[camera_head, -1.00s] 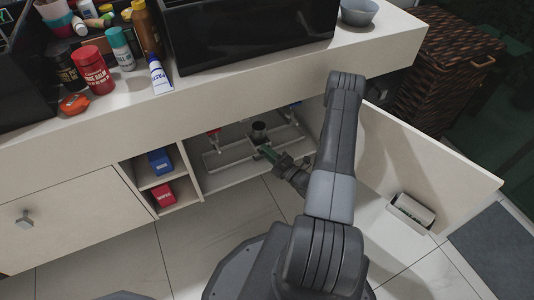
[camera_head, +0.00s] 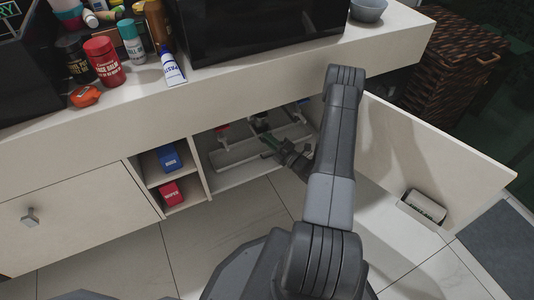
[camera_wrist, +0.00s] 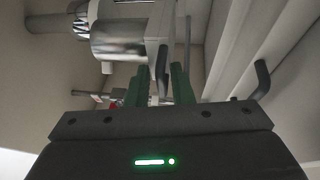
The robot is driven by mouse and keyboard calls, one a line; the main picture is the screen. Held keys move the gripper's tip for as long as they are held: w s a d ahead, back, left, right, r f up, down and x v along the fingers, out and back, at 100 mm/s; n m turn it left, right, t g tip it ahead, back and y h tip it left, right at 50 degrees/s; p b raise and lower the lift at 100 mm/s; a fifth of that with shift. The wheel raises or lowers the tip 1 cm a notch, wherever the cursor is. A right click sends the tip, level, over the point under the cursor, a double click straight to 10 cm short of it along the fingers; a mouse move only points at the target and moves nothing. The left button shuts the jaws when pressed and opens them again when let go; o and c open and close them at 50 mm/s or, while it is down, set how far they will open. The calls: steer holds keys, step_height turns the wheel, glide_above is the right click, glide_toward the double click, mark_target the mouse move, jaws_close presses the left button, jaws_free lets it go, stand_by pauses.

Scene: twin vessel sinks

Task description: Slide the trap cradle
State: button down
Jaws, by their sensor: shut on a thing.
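The trap cradle is in the open cabinet below the counter. In the head view a dark round trap top (camera_head: 259,124) stands above pale rails (camera_head: 235,154); the cradle under it is small and partly hidden by my arm. In the wrist view a shiny metal trap body (camera_wrist: 119,42) lies beside a pale grey upright tab (camera_wrist: 157,45), which seems to belong to the cradle. My gripper (camera_head: 266,139) reaches into the cabinet from the right. In the wrist view its green fingers (camera_wrist: 160,82) are shut on the tab. The exact contact is hard to see.
The cabinet door (camera_head: 425,150) stands open at the right, close to my arm, with a small bin (camera_head: 424,208) on it. Shelves at the left hold a blue box (camera_head: 168,158) and a red box (camera_head: 171,193). Red-handled (camera_head: 222,128) and blue-handled fittings flank the trap.

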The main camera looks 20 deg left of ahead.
steer(key=w+a, duration=0.1)
steer(key=w+a+b, duration=0.1)
steer(key=a, duration=0.1)
steer(key=shift+w+a+f, duration=0.15)
steer(key=shift+w+f, duration=0.1)
steer(key=shift+w, duration=0.15)
steer(key=shift+w+a+r, duration=0.15)
steer(key=shift+w+r, duration=0.05)
steer(key=c, duration=1.5)
jaws_free()
steer(key=shift+a, duration=0.1)
steer(key=shift+c, duration=0.2)
steer(key=p+v, duration=0.2)
steer(key=v, duration=1.1)
steer(key=shift+d+p, duration=0.4)
steer(key=shift+a+f, duration=0.1)
